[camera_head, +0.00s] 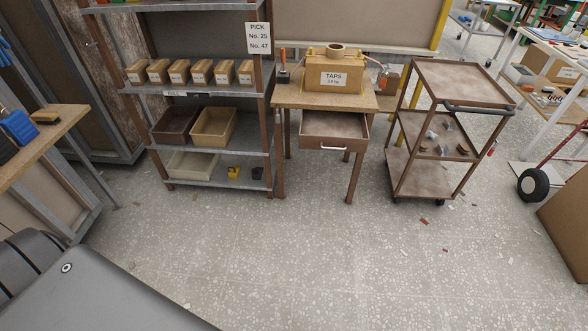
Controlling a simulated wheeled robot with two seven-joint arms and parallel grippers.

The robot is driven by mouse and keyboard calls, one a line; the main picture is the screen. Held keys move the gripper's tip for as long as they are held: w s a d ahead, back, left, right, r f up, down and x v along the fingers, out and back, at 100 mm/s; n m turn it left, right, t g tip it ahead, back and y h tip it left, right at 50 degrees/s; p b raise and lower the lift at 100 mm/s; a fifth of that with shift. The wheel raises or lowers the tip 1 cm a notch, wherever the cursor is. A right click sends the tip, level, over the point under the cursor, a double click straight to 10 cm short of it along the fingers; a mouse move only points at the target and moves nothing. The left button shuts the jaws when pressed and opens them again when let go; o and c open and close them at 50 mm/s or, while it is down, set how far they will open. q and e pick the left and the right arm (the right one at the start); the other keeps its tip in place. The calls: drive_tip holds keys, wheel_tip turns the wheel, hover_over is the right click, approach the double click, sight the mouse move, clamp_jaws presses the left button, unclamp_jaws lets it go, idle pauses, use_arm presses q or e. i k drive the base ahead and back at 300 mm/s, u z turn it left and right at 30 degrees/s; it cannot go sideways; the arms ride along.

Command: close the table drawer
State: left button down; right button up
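The table (287,99) stands near the back middle, with a wooden top and brown legs. Its drawer (335,126) is pulled out toward me under the right part of the top. The inside of the drawer looks empty. A pale handle (334,148) is on the drawer's front. Neither of my grippers shows in the head view. A grey part of my own body fills the lower left corner, well apart from the table.
A shelf rack (215,90) with bins stands left of the table. A brown three-tier cart (411,179) stands close on its right. A box labelled TAPS (333,76) sits on the tabletop. The speckled floor (300,250) in front is open, with small scraps.

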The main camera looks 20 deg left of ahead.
sight(318, 130)
drive_tip(key=u, duration=0.15)
drive_tip(key=k, duration=0.15)
drive_tip(key=z, duration=1.2)
drive_tip(key=i, duration=1.55)
drive_tip(key=u, duration=1)
drive_tip(key=i, duration=0.55)
drive_tip(key=u, duration=0.65)
